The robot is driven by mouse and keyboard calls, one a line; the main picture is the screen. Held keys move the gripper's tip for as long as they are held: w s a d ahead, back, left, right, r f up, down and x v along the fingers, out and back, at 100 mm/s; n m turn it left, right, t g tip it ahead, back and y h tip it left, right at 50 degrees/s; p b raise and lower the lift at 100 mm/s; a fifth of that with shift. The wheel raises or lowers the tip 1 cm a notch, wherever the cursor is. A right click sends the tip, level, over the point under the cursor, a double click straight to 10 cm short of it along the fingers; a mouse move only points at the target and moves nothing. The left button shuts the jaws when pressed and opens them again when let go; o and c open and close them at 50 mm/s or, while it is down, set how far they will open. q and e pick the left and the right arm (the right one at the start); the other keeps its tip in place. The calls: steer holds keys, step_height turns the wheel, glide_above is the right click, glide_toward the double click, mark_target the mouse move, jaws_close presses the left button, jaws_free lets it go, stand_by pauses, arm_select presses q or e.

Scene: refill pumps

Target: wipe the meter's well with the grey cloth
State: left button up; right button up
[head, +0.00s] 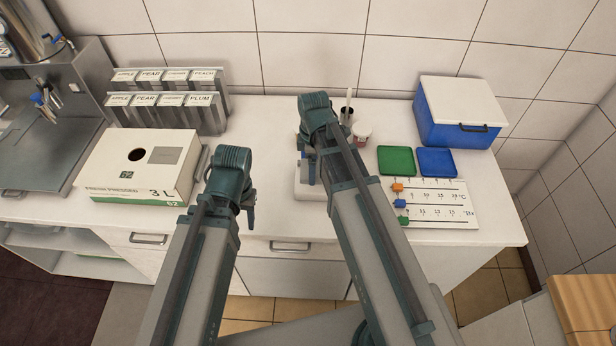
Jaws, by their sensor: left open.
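A white device (304,189), which looks like the meter, stands on the counter near its front edge, left of my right arm. My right arm covers much of it, and its well cannot be made out. I cannot pick out the grey cloth. My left gripper (240,203) is open at the counter's front edge, between the juice box and the white device. My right gripper (308,165) points down over the white device; its wrist hides the fingers, so I cannot tell its opening or whether it holds anything.
A white juice box (112,188) stands left, before racks of labelled cartons (165,110). A dark cup (346,116), a small red-labelled jar (362,134), green tray (396,160), blue tray (437,161), slider board (450,207) and blue cooler (458,127) stand right.

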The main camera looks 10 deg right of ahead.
steer(key=shift+w+d+r, duration=0.1)
steer(key=shift+w+r, duration=0.05)
steer(key=shift+w, duration=0.3)
steer(key=shift+w+d+r, duration=0.1)
steer(key=shift+w, duration=0.35)
arm_select(q)
steer(key=shift+w+a+r, duration=0.15)
steer(key=shift+w+r, duration=0.1)
steer(key=shift+w, duration=0.25)
step_height(320, 180, down, 6)
steer(key=b, duration=0.6)
arm_select(e)
step_height(320, 180, down, 6)
steer(key=shift+f, duration=0.15)
arm_select(q)
steer(key=shift+f+b, duration=0.45)
arm_select(e)
steer(key=shift+f, duration=0.35)
steer(key=shift+s+a, duration=0.1)
steer(key=shift+s, duration=0.15)
steer(key=shift+s+a, duration=0.1)
steer(key=shift+s, duration=0.25)
steer(key=shift+w, duration=0.15)
